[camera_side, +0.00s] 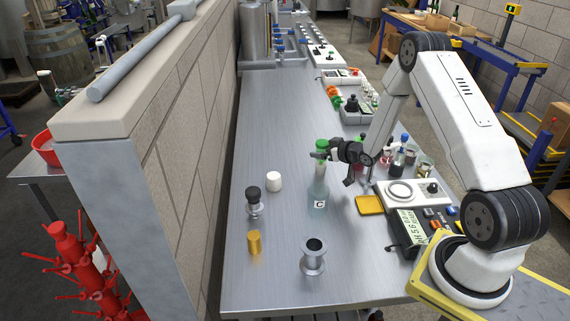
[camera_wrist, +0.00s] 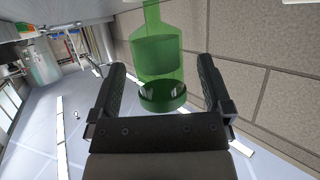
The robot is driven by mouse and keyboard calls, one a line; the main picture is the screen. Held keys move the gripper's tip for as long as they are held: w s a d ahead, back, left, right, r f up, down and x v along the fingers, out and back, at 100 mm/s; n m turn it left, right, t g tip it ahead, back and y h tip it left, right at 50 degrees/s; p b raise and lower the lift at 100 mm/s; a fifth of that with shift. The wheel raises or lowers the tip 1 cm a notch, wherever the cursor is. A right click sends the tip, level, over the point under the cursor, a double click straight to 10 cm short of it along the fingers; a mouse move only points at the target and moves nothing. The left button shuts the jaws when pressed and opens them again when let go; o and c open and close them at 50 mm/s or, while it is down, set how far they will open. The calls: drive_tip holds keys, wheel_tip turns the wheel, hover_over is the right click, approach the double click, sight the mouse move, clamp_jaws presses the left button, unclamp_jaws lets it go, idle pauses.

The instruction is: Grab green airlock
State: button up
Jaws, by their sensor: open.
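The green airlock (camera_side: 322,145) is at the top of a clear bottle (camera_side: 318,194) marked C, which stands upright on the steel bench. My gripper (camera_side: 322,156) reaches in from the right at the airlock's height and partly hides it. In the wrist view the airlock (camera_wrist: 158,55) is see-through green, with a wide body and a darker round rim. There it shows between the two black fingers of my gripper (camera_wrist: 161,64), with a gap on each side. The gripper is open. I cannot tell how deep the airlock sits between the fingers.
A white cap (camera_side: 274,181), a black-topped piece (camera_side: 253,200), a yellow cylinder (camera_side: 254,242) and a steel cup (camera_side: 314,256) stand nearby. A yellow pad (camera_side: 369,205) and a scale (camera_side: 401,193) lie to the right. A block wall (camera_side: 180,130) borders the bench's left.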

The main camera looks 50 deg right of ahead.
drive_tip(key=shift+w+f, duration=0.15)
drive_tip(key=shift+w, duration=0.3)
clamp_jaws()
idle(0.3)
drive_tip(key=shift+r, duration=0.2)
drive_tip(key=shift+r, duration=0.85)
drive_tip(key=s+a+r, duration=0.5)
drive_tip(key=s+r, duration=0.6)
drive_tip(key=s, duration=0.1)
drive_tip(key=shift+s+a, duration=0.4)
